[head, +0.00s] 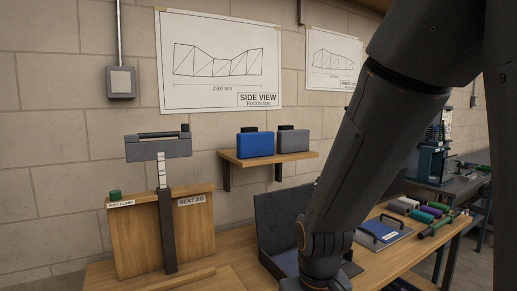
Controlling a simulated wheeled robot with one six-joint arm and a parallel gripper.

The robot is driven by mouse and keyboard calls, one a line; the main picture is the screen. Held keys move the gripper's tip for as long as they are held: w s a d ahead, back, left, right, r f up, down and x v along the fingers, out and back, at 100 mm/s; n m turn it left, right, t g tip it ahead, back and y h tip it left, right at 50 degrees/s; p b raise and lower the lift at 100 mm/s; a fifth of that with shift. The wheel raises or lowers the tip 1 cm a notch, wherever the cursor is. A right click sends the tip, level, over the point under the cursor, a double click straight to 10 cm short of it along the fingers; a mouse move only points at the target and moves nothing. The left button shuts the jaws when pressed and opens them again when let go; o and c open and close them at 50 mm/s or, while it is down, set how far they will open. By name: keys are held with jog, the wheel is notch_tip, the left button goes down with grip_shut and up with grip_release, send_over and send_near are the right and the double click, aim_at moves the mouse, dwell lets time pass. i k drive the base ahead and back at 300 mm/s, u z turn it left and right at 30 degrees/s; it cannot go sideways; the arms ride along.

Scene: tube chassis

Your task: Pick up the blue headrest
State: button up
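The blue headrest (256,142) stands upright on a small wooden wall shelf (232,161), at its left side. A grey headrest (292,140) stands close beside it on the right. Both have a dark piece on top. The blue headrest's front is fully in view, and nothing covers it. My dark arm crosses the right half of the head view, to the right of the shelf. My gripper is not visible in this view.
A dark open case (275,221) sits on the bench below. A tray (384,232) and coloured cylinders (421,215) lie further right.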

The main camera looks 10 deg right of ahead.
aim_at(251, 143)
jog(key=u, duration=0.05)
jog(key=k, duration=0.15)
jog(key=z, duration=0.9)
jog(key=i, duration=0.75)
jog(key=u, duration=0.2)
